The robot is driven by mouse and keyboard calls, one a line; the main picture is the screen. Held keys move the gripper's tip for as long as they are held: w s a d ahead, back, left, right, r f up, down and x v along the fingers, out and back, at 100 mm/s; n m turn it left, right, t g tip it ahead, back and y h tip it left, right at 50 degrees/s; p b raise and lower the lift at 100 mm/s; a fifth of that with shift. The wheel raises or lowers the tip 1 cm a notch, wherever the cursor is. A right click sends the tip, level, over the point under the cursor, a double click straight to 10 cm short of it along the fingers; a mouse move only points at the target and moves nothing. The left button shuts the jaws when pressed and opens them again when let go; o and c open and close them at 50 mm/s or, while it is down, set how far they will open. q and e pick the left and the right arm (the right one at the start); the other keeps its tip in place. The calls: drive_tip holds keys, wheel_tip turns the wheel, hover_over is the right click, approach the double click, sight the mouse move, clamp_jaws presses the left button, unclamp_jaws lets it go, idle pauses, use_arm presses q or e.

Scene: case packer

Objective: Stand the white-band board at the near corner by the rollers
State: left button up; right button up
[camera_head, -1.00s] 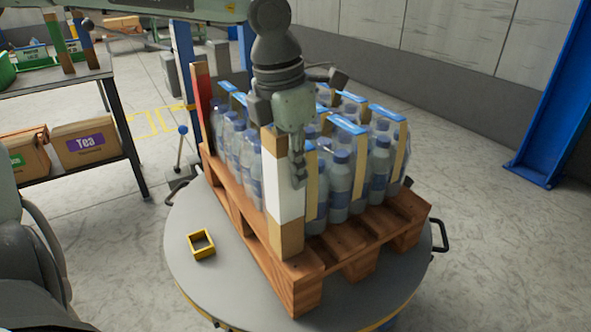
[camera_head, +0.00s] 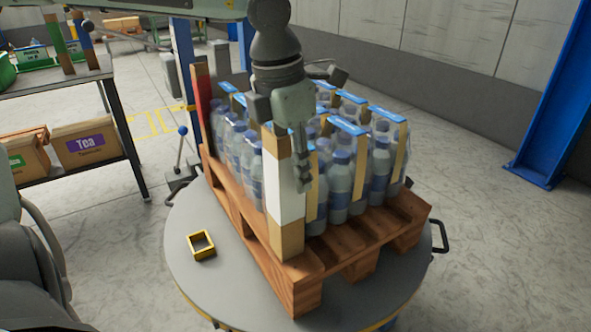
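The white-band board (camera_head: 285,205) is tan with a broad white band. It stands upright at the near corner of the wooden pallet (camera_head: 292,285), beside the wrapped bottles (camera_head: 341,185). My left gripper (camera_head: 303,170) points down at the board's upper part. One finger shows along the board's right edge, overlapping it in the view. The other finger is hidden, so I cannot tell whether the gripper holds the board. My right gripper is not in view. A red board (camera_head: 200,95) stands at the pallet's far left corner. I cannot make out any rollers.
The pallet rests on a round grey turntable (camera_head: 200,275) with a yellow square ring (camera_head: 201,245) on it. A shelf table (camera_head: 95,75) with boxes stands at left. A blue post (camera_head: 545,110) stands at right.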

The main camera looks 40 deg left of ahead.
sight(287, 137)
use_arm(q)
drive_tip(key=r, duration=0.3)
drive_tip(key=s+r, duration=0.1)
drive_tip(key=r, duration=0.6)
drive_tip(key=shift+s+a, duration=0.2)
drive_tip(key=shift+s+r, duration=0.1)
drive_tip(key=shift+r, duration=0.6)
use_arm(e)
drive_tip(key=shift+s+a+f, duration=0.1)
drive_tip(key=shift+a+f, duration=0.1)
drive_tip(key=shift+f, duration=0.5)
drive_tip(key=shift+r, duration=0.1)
